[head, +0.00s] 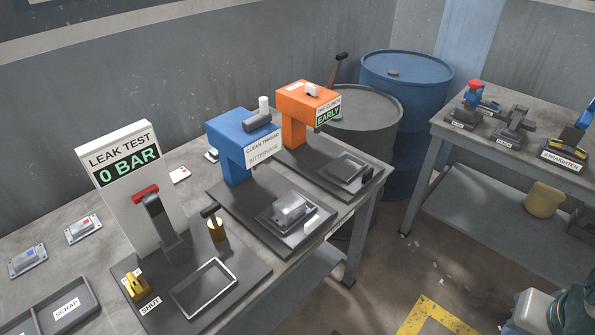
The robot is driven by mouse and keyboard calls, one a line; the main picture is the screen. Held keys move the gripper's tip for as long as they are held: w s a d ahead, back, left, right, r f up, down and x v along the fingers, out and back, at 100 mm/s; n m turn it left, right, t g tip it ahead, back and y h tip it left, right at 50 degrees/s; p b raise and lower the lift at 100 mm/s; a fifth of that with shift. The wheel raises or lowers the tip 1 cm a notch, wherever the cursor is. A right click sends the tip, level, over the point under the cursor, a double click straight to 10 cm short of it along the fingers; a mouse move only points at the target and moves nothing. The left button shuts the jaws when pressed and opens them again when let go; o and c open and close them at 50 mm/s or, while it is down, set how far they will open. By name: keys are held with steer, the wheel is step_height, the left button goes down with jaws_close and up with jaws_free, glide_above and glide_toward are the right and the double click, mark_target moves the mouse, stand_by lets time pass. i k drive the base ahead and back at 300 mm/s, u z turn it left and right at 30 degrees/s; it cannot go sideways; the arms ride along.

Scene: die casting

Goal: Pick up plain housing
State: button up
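A plain grey metal housing (289,209), with no coloured mark that I can see, sits in the fixture on the dark base of the blue clean-thread station (243,135). A flatter grey block (349,168) sits on the base of the orange station (306,106); I cannot tell whether it is a housing or part of the fixture. My gripper is not in view.
The leak test stand (130,180) reads 0 BAR, with an empty rectangular frame (205,287) on its base. A scrap tray (60,305) is at lower left. Blue (405,85) and grey (360,120) drums stand behind the bench. Open floor separates it from the right table (500,150).

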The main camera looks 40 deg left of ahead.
mark_target(291, 206)
steer(key=u, duration=0.8)
steer(key=i, duration=0.8)
steer(key=u, duration=1.35)
steer(key=i, duration=0.2)
